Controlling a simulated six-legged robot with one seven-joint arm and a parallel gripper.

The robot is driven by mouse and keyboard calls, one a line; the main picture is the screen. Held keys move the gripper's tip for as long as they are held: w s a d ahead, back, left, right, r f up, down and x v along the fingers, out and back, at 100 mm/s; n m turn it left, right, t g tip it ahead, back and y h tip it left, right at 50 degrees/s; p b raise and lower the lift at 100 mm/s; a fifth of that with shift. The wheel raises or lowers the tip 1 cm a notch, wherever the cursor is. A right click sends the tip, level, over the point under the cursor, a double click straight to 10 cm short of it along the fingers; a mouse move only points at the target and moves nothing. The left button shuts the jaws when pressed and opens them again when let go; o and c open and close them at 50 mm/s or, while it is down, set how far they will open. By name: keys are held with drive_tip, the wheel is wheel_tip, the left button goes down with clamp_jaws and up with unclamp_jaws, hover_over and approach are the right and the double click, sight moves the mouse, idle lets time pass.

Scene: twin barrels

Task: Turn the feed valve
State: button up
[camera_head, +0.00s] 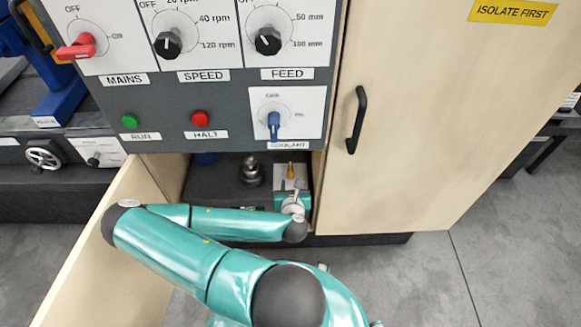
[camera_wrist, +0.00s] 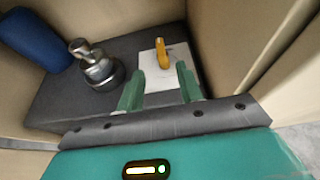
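A yellow lever handle (camera_wrist: 163,54) stands on a white plate (camera_wrist: 153,76) inside the open cabinet under the control panel; it looks like a valve handle, but I read no label on it. The lever also shows in the head view (camera_head: 291,170). My gripper (camera_wrist: 159,70) is open, its two green fingers apart, with the lever just beyond and between the fingertips in the picture. I see no contact. In the head view my gripper (camera_head: 295,198) is at the cabinet's right side, partly hidden by my arm. A black knob labelled FEED (camera_head: 268,41) is on the panel above.
A metal fitting (camera_wrist: 96,68) stands left of the plate, and a blue cylinder (camera_wrist: 34,40) lies farther left. Cabinet walls close in on both sides. An open door (camera_head: 108,240) is at the left; a shut door with a black handle (camera_head: 357,120) is at the right.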

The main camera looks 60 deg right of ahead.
sight(290, 167)
drive_tip(key=x, duration=1.3)
drive_tip(key=shift+a+f, duration=0.1)
drive_tip(key=shift+c, duration=0.5)
clamp_jaws()
